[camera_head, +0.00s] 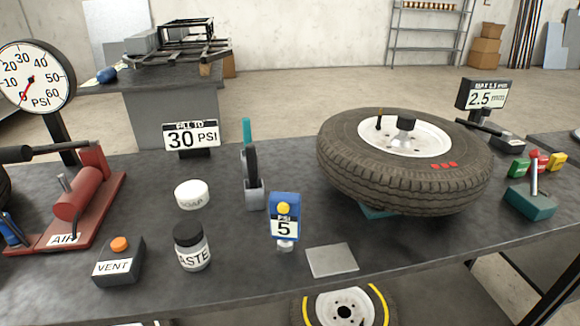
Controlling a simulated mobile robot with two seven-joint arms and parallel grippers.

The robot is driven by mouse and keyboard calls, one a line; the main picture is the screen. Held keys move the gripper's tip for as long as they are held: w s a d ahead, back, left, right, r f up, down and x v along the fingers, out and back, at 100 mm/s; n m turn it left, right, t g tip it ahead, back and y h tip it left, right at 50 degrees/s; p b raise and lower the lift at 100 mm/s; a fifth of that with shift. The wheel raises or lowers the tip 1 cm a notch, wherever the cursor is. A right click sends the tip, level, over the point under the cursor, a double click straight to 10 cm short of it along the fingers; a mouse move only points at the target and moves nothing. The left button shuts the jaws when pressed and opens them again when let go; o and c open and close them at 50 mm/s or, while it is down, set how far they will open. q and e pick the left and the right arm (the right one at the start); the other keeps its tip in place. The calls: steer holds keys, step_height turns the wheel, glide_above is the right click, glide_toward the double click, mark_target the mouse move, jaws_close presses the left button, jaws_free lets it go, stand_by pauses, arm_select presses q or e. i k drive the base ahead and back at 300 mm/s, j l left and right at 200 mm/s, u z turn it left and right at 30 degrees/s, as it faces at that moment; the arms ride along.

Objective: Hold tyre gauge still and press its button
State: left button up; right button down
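The tyre gauge (285,228) is blue with a round yellow button (283,208) near its top. Its display reads "PSI 5". It stands upright on the dark workbench, on a short silver foot, near the middle front. A grey square plate (332,260) lies flat to its right. Neither of my grippers shows in the head view, and nothing touches the gauge.
A large tyre (405,185) lies raised on a teal stand to the right. A tool holder (254,193) stands behind the gauge. A paste jar (191,247), soap tub (191,195), vent box (119,263) and red air pump (78,202) are left.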

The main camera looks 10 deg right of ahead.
mark_target(283, 208)
steer(key=i+l+z, duration=0.1)
steer(key=l, duration=0.3)
steer(key=i+l+z, duration=0.15)
steer(key=i+l, duration=0.15)
steer(key=i+l+z, duration=0.1)
steer(key=l, duration=0.3)
steer(key=i, duration=0.1)
